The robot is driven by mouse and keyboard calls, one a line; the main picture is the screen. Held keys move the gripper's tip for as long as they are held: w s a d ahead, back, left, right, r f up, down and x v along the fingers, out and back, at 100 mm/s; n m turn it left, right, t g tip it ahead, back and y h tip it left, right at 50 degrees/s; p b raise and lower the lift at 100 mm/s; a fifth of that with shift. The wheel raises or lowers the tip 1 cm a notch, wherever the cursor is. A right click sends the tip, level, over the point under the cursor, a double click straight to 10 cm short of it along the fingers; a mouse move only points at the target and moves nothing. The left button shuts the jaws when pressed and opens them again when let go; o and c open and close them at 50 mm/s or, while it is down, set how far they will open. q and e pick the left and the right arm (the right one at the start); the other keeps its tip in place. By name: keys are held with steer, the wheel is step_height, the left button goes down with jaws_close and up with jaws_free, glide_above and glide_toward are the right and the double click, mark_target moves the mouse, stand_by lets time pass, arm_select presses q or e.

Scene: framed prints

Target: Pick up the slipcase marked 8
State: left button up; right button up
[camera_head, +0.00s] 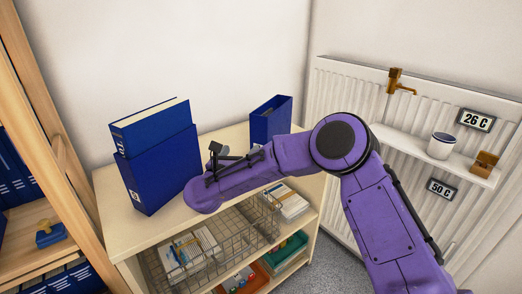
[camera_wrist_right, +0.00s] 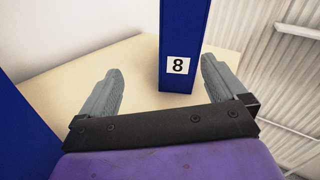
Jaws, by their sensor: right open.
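The slipcase marked 8 (camera_wrist_right: 184,35) is blue and stands upright on the shelf top, its white label facing my right gripper (camera_wrist_right: 161,66). In the head view the blue slipcase (camera_head: 268,119) behind my right gripper (camera_head: 247,153) appears to be this one; its label does not show there and its lower part is hidden. My right gripper is open. In the wrist view its two grey fingers lie on either side of the slipcase's lower part, with the slipcase nearer the right finger. I cannot tell if the fingers reach past its front. My left gripper is out of view.
A larger blue slipcase (camera_head: 158,172) with a blue binder (camera_head: 152,126) stands left on the shelf top (camera_head: 118,221). A wire basket (camera_head: 225,240) sits below. A white radiator (camera_head: 345,90) and a small ledge (camera_head: 400,142) are at right. A wooden rack (camera_head: 45,110) is at left.

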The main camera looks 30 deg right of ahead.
mark_target(258, 141)
steer(key=d+m, duration=0.1)
steer(key=d+m+g, duration=0.1)
steer(key=d, duration=0.1)
steer(key=w+d+m+g+h, duration=0.1)
steer(key=d+m, duration=0.1)
steer(key=shift+d, duration=0.2)
steer(key=x, duration=0.5)
steer(key=f+p+x, duration=0.1)
steer(key=x, duration=0.2)
steer(key=shift+d, duration=0.1)
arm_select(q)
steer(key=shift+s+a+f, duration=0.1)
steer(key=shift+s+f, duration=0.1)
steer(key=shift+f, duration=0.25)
arm_select(e)
steer(key=c, duration=1.3)
